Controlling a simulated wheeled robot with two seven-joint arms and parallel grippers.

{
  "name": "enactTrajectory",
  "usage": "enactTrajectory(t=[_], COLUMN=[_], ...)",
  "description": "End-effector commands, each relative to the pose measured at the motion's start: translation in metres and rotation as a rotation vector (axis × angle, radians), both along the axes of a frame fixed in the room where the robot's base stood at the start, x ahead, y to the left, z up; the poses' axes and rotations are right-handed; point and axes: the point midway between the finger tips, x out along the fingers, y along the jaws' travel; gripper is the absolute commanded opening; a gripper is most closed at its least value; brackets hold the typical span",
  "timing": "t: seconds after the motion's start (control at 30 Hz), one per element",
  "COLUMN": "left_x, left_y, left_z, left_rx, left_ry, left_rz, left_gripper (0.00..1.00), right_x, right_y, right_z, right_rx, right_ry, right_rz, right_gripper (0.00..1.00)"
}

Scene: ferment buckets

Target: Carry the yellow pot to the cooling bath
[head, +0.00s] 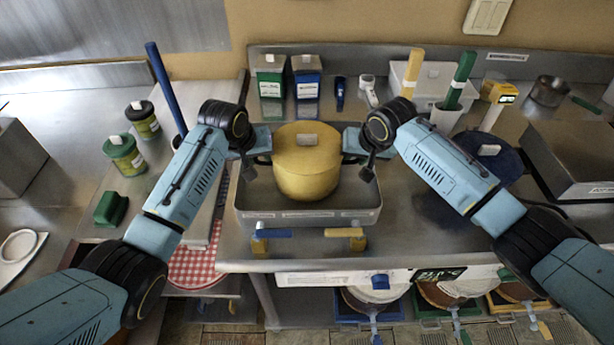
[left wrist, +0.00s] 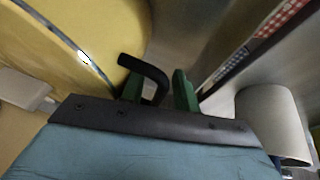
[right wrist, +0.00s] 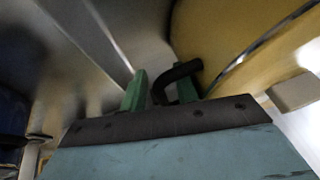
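The yellow pot (head: 306,175), lidded with a pale label on top, stands upright inside the steel basin (head: 310,217), which looks like the cooling bath. Its contact with the basin floor is hard to confirm. My left gripper (head: 262,147) is at the pot's left handle; in the left wrist view its green fingers (left wrist: 160,92) stand apart on either side of the black handle (left wrist: 148,68). My right gripper (head: 351,147) is at the right handle; in the right wrist view its fingers (right wrist: 161,92) also stand apart around the black handle (right wrist: 182,72).
Blue (head: 275,233) and yellow (head: 344,233) tap handles sit at the basin's front. Green (head: 270,85) and blue (head: 307,85) cartons stand behind it. A dark blue pot (head: 490,152) is to the right. Jars (head: 124,155) stand left. Lidded buckets (head: 372,298) are below.

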Motion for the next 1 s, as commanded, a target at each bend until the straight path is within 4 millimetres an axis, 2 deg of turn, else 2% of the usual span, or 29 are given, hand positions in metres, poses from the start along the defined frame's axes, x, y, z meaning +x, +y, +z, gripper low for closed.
enactTrajectory(t=[0.23,0.7,0.87,1.0], left_x=[-0.004,-0.028,-0.031,-0.032], left_y=[0.001,0.012,0.013,0.014], left_z=[0.011,0.067,0.073,0.073], left_rx=[-0.002,-0.001,-0.001,0.0], left_ry=[-0.002,-0.002,-0.001,0.0], left_rz=[-0.002,0.0,0.0,0.0], left_gripper=[0.32,0.32,0.32,0.32], right_x=[0.001,0.001,0.0,-0.005], right_y=[0.001,0.002,0.001,-0.001], right_z=[0.001,0.001,0.004,0.016], right_rx=[0.004,0.005,0.005,0.005], right_ry=[-0.004,-0.004,-0.004,-0.005], right_rz=[0.001,0.001,0.001,0.002], right_gripper=[0.32,0.32,0.32,0.32])
